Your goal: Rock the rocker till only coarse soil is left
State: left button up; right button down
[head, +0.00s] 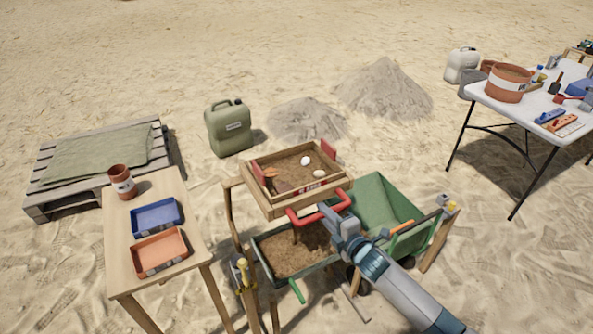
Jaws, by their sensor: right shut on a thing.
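The rocker (262,204) is a wooden screen box on a wooden stand in the middle of the head view. Brown soil (291,164) lies in it, with two whitish rounded lumps (306,160) and orange-brown pieces (270,173). Its red handle (305,219) sticks out at the front. My right gripper (342,215) is shut on the handle at its right end; the fingers partly hide the grip. Below the box, a green bin (259,242) holds brown soil (295,253). My left gripper is not in view.
A green wheelbarrow (372,195) stands close on the right. A wooden table (118,222) at left holds a blue tray (157,217), an orange tray (160,253) and a brown cup (121,181). A jerrycan (229,128) and soil heaps (385,90) are behind; a white table (490,98) stands right.

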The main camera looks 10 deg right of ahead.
jog(key=f+p+v, duration=0.1)
jog(key=p+v, duration=0.1)
jog(key=v, duration=0.4)
jog(key=b+x, duration=0.1)
jog(key=x, duration=0.2)
jog(key=r+b+x, duration=0.1)
jog(key=x, duration=0.3)
jog(key=b+x, duration=0.1)
jog(key=x, duration=0.2)
jog(key=shift+w+a+r, duration=0.15)
jog(key=shift+w+r, duration=0.15)
jog(key=shift+w, duration=0.05)
jog(key=p, duration=0.3)
send_near(313, 200)
jog(key=shift+w+a+f, duration=0.15)
jog(key=shift+w+f, duration=0.15)
jog(key=shift+f, duration=0.4)
jog(key=shift+w+a+f, duration=0.15)
jog(key=shift+w+f, duration=0.1)
jog(key=shift+f, duration=0.45)
jog(key=c, duration=1.8)
grip_release()
jog(key=shift+o, duration=0.8)
jog(key=shift+w, duration=0.15)
jog(key=shift+w+r, duration=0.15)
